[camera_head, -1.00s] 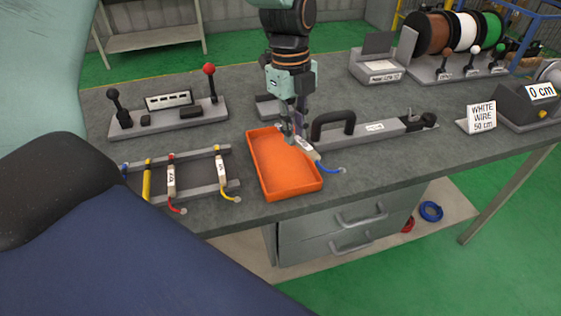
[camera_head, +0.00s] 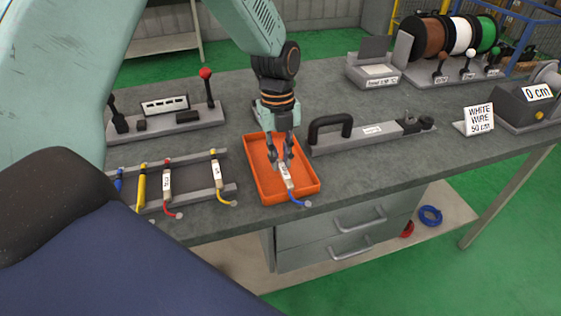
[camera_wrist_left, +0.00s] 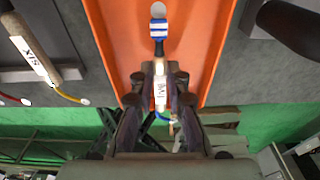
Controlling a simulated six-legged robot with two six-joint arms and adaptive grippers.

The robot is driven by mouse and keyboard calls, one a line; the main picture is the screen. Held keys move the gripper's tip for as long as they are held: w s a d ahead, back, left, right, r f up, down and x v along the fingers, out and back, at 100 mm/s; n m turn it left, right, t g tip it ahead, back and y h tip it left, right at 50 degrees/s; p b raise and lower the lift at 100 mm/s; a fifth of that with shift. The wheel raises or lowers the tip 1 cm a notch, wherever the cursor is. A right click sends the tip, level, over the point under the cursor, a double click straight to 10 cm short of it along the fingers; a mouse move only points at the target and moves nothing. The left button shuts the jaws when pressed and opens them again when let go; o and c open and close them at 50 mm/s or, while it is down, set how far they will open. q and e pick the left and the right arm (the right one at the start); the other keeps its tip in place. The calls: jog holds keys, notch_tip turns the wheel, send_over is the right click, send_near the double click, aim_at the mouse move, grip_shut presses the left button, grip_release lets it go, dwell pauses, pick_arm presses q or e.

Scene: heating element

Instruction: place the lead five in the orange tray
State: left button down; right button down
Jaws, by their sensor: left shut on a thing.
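The orange tray (camera_head: 263,187) lies on the workbench in front of me, and it fills the middle of the left wrist view (camera_wrist_left: 112,48). My left gripper (camera_head: 281,166) is over the tray, pointing down. It is shut on a lead (camera_head: 286,177) with a white label and a blue wire end. In the left wrist view the lead (camera_wrist_left: 160,88) sits between the fingers (camera_wrist_left: 160,105); its label is partly covered and I cannot read it fully. The blue wire end reaches over the tray's near edge. I cannot tell whether the lead touches the tray floor. My right gripper is not in view.
A rack (camera_head: 232,187) with several leads stands left of the tray; a lead labelled SIX (camera_wrist_left: 33,56) shows in the wrist view. A grey tool with a black handle (camera_head: 330,128) lies right of the tray. A lever panel (camera_head: 150,127) stands behind the rack.

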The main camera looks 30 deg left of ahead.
pick_arm(q)
jog(key=shift+f, duration=0.7)
jog(key=shift+w+f, duration=0.1)
jog(key=shift+w, duration=0.05)
jog(key=shift+f, duration=0.1)
jog(key=c, duration=1.6)
grip_release()
jog(key=shift+c, duration=0.2)
jog(key=o, duration=0.3)
